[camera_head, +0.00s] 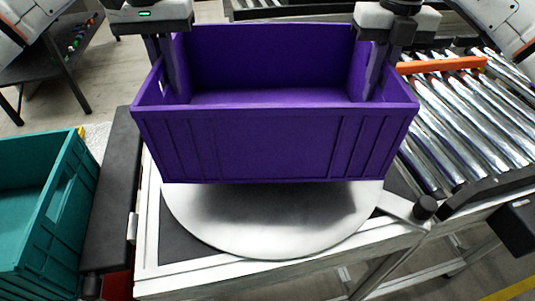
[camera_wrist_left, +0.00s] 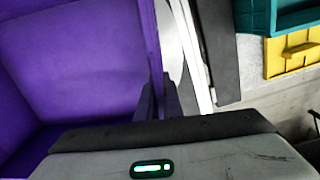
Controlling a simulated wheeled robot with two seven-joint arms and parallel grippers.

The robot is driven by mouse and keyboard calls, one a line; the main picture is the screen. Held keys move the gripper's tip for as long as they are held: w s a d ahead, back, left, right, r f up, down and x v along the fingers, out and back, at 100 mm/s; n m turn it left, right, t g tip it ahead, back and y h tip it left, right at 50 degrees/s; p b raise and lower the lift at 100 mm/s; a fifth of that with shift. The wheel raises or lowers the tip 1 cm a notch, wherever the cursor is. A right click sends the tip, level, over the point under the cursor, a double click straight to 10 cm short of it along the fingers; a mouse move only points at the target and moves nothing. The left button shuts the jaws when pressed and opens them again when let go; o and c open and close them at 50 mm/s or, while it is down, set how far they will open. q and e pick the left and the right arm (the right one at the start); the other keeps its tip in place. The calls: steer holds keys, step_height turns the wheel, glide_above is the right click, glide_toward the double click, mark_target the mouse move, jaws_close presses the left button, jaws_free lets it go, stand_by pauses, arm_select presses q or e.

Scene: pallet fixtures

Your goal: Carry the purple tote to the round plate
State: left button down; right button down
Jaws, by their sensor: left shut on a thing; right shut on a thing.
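The purple tote (camera_head: 270,145) is empty and hangs level over the round plate (camera_head: 265,235), a silvery disc. A shadow lies on the plate under it, and the tote hides the plate's far part. My left gripper (camera_head: 172,88) is shut on the tote's left wall. My right gripper (camera_head: 372,88) is shut on its right wall. In the left wrist view the tote's inside (camera_wrist_left: 75,70) fills the left part, with my left gripper (camera_wrist_left: 158,100) at its wall. A sliver of the plate (camera_wrist_left: 172,45) shows beside it.
A roller conveyor (camera_head: 465,125) with an orange bar (camera_head: 440,65) runs at the right. A teal tote (camera_head: 45,215) stands at the lower left, beyond a dark rail (camera_head: 112,200). A yellow container (camera_wrist_left: 290,55) shows in the left wrist view. A dark knob (camera_head: 425,207) sits right of the plate.

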arm_select(q)
steer(key=shift+f, duration=0.65)
arm_select(e)
steer(key=shift+f, duration=0.7)
arm_select(q)
steer(key=shift+f+b, duration=0.15)
steer(key=shift+b, duration=0.25)
arm_select(e)
steer(key=shift+f, duration=0.15)
